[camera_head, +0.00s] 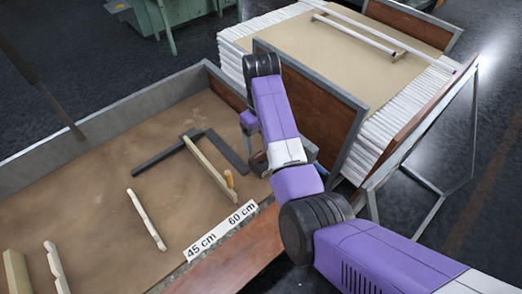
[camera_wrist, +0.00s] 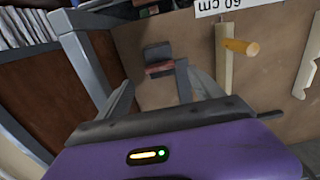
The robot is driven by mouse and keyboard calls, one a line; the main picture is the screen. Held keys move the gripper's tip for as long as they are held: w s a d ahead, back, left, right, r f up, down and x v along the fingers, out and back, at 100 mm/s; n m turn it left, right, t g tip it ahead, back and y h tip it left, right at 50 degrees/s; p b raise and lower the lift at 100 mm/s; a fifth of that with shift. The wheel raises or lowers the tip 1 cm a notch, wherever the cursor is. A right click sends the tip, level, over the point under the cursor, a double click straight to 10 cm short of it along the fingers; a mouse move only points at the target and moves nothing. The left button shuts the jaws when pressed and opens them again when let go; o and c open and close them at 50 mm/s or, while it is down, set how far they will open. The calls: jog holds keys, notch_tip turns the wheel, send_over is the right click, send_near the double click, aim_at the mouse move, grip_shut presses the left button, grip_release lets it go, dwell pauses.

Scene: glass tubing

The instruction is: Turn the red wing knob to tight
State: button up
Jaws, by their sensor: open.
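The red wing knob (camera_wrist: 160,68) shows in the wrist view as a small reddish bar beside a dark block (camera_wrist: 157,51). It appears between my gripper's two fingers (camera_wrist: 160,77), which are apart with nothing held. I cannot tell how far the fingertips are from the knob. In the head view my gripper (camera_head: 258,162) is over the right end of the dark metal bars (camera_head: 222,148) in the tray, and I cannot make out the knob there.
A wooden strip (camera_head: 207,166) with an orange peg (camera_head: 229,179) lies close to my gripper. A "45 cm 60 cm" label (camera_head: 221,229) marks the near edge. Another wooden piece (camera_head: 146,219) lies farther left.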

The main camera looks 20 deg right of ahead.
aim_at(261, 153)
notch_tip(261, 153, down, 6)
jog(key=shift+f, duration=0.25)
jog(key=c, duration=1.4)
